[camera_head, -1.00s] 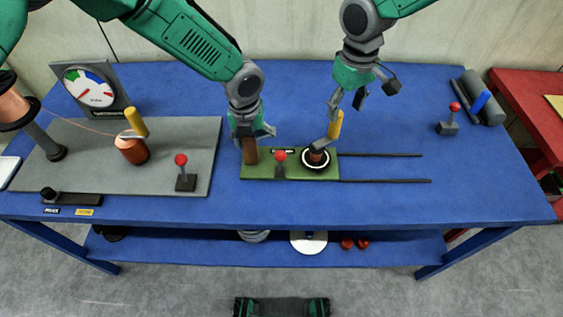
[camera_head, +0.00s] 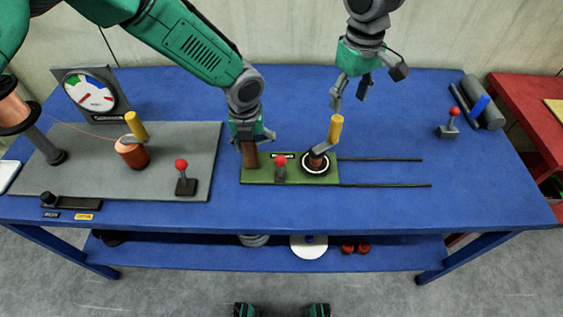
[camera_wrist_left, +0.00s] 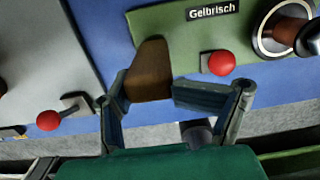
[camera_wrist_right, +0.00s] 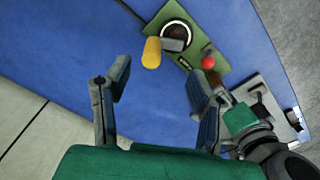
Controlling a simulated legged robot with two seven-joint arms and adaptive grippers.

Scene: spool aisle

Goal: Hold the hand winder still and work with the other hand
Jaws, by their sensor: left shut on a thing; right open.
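The hand winder has a green base (camera_head: 310,173) on the blue table, with a brown grip (camera_head: 251,156) at its left end, a red-knobbed lever (camera_head: 281,163) and a spool in a black-and-white ring (camera_head: 316,164). Its crank has an upright yellow handle (camera_head: 335,128). My left gripper (camera_head: 250,139) is shut on the brown grip, which also shows between the fingers in the left wrist view (camera_wrist_left: 149,70). My right gripper (camera_head: 348,100) is open and empty, above and behind the yellow handle. In the right wrist view the yellow handle (camera_wrist_right: 151,52) lies beyond the open fingers.
A grey board (camera_head: 85,180) at left bears a copper spool (camera_head: 132,153) with another yellow handle, a red-knobbed lever (camera_head: 185,178) and a dial (camera_head: 91,92). Two dark rods (camera_head: 385,159) run right from the winder. A grey roll (camera_head: 484,103) lies back right. Free table lies between.

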